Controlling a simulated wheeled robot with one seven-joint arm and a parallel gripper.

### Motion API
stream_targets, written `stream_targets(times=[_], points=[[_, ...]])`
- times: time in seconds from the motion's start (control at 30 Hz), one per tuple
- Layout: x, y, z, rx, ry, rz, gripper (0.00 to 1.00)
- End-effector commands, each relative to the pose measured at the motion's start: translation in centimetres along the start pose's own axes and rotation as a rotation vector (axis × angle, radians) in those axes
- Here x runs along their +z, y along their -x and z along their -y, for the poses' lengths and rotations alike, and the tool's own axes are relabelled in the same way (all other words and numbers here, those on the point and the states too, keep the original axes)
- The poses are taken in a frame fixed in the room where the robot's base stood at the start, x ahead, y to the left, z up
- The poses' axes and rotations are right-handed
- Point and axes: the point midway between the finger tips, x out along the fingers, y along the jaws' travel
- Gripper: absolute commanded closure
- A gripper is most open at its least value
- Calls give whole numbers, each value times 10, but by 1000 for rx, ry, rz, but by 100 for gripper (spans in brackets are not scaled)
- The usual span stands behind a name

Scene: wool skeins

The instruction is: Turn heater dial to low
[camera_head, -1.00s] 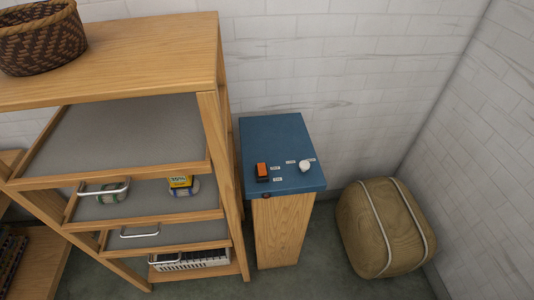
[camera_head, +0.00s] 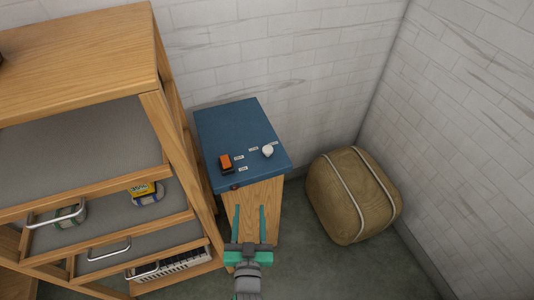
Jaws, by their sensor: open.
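The heater dial looks to be the round white knob (camera_head: 267,151) on the blue top (camera_head: 238,120) of a narrow wooden stand. Small white labels (camera_head: 253,149) lie around it, too small to read. An orange and black switch (camera_head: 225,162) sits to the left of the knob. My gripper (camera_head: 249,208) is open and empty, its two green fingers pointing up the picture. It shows in front of the stand's wooden front (camera_head: 266,194), below the blue top in the picture and apart from the knob.
A wooden shelf unit (camera_head: 158,110) with grey shelves and metal handles stands close on the left. A tan strapped pouf (camera_head: 350,195) sits on the floor at right. White brick walls (camera_head: 300,60) close the corner behind. Grey floor (camera_head: 330,268) is free in front.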

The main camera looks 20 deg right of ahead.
Motion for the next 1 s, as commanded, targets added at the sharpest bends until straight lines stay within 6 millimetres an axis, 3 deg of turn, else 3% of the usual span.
stream_targets(times=[0.03,0.1,0.23,0.63,1.0], points=[[-11,-20,-10,17,10,-20,52],[-22,-42,-21,31,23,-33,52],[-38,-71,-37,46,48,-50,52],[-52,-106,-50,55,72,-61,52],[-56,-162,-51,51,73,-61,52]])
